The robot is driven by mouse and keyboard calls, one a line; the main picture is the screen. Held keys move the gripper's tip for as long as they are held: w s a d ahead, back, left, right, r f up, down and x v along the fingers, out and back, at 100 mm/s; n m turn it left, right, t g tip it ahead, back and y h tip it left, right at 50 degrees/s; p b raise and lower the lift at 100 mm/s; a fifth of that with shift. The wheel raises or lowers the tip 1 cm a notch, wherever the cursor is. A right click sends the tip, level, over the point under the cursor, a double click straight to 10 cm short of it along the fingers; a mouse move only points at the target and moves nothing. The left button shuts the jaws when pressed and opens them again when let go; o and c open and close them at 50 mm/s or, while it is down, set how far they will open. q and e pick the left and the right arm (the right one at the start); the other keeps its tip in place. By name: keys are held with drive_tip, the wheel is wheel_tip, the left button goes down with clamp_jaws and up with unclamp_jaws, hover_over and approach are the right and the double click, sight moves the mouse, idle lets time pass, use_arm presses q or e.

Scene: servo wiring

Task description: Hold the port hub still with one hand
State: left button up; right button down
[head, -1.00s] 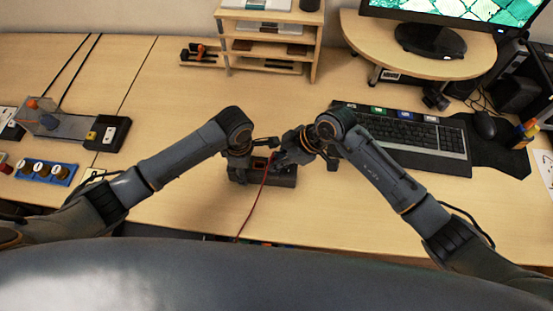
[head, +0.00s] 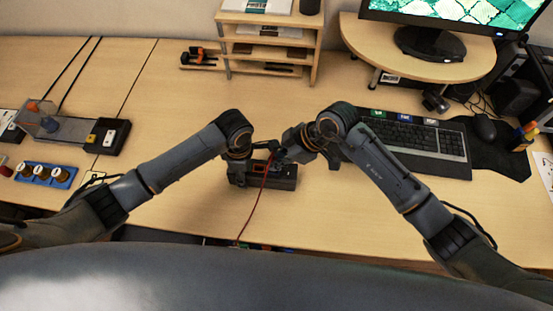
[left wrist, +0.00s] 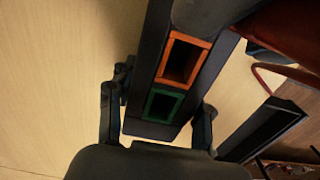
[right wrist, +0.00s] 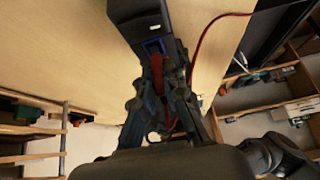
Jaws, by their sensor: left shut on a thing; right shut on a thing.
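The port hub (head: 284,184) is a long black box on the desk near its front edge. The left wrist view shows its orange-rimmed port (left wrist: 183,60) and green-rimmed port (left wrist: 162,104), both empty. My left gripper (left wrist: 157,120) is shut on the hub, a finger at each side of its green end. My right gripper (right wrist: 160,98) is shut on a red plug (right wrist: 157,72) on a red cable (head: 257,200). The plug is close to a blue-rimmed port (right wrist: 153,46); I cannot tell whether it is inserted.
A keyboard (head: 420,138) lies right of the hub, with a mouse (head: 484,126) beyond it. A wooden shelf (head: 268,48) and a monitor stand (head: 415,55) stand at the back. A black switch box (head: 107,136) is at left. The desk behind the hub is clear.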

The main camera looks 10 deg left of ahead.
drive_tip(key=shift+w+a+r, duration=0.1)
drive_tip(key=shift+r, duration=0.55)
use_arm(q)
drive_tip(key=shift+s+f, duration=0.2)
drive_tip(key=shift+s, duration=0.1)
use_arm(e)
drive_tip(key=shift+w+a+r, duration=0.1)
drive_tip(key=shift+a+r, duration=0.05)
drive_tip(key=shift+r, duration=2.05)
use_arm(q)
drive_tip(key=o, duration=1.4)
drive_tip(key=shift+c, duration=0.2)
drive_tip(key=r, duration=0.7)
drive_tip(key=shift+w+d+r, duration=0.2)
drive_tip(key=shift+w+r, duration=0.1)
drive_tip(key=shift+w, duration=0.05)
use_arm(e)
drive_tip(key=shift+d+f, duration=0.2)
drive_tip(key=shift+f, duration=0.05)
use_arm(q)
drive_tip(key=shift+w+a+r, duration=0.15)
drive_tip(key=shift+a+r, duration=0.05)
drive_tip(key=shift+r, duration=0.45)
use_arm(e)
drive_tip(key=shift+f, duration=0.1)
